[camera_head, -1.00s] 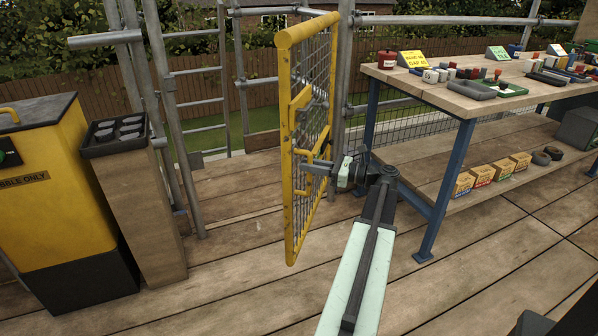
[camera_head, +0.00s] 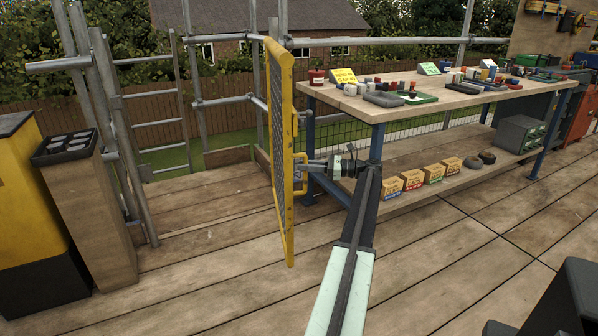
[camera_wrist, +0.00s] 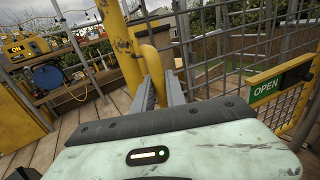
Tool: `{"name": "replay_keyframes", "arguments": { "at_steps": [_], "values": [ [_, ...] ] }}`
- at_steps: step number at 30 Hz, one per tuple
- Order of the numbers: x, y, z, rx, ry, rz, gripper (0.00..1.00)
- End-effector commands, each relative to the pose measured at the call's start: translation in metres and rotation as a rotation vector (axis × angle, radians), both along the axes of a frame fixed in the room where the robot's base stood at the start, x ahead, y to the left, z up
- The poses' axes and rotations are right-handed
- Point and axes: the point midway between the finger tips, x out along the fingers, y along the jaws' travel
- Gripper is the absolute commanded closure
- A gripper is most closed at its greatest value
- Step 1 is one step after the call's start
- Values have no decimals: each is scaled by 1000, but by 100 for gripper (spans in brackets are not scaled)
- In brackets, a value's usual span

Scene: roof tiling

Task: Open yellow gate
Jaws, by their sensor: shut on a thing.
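The yellow gate (camera_head: 285,150) stands swung out from the scaffold in the head view, seen nearly edge-on, with grey mesh in its frame. Its yellow handle (camera_head: 301,174) is on the near edge. My gripper (camera_head: 308,165) reaches the handle from the right and is shut on it. A green OPEN sign (camera_wrist: 266,91) shows on a yellow bar of the gate. The fingertips are partly hidden by the handle.
A workbench (camera_head: 350,113) with blue legs stands close right of the gate, with small boxes on its lower shelf. The plank floor left of the gate, by the ladder (camera_head: 160,120), is clear.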

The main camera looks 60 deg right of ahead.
Motion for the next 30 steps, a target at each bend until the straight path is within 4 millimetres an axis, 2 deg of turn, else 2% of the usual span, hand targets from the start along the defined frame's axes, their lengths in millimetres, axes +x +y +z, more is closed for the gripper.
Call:
{"name": "replay_keyframes", "arguments": {
  "at_steps": [2, 14, 15, 17, 26, 30],
  "values": [
    [4, -7, 2, 2, -6, -5, 100],
    [7, -5, 2, 3, -7, 3, 100],
    [7, -5, 2, 3, -7, 3, 75],
    [7, -4, 2, 2, -6, 3, 62],
    [6, -3, 1, 1, -3, 7, 62],
    [-2, -7, 1, 1, -3, 7, 62]
  ]
}}
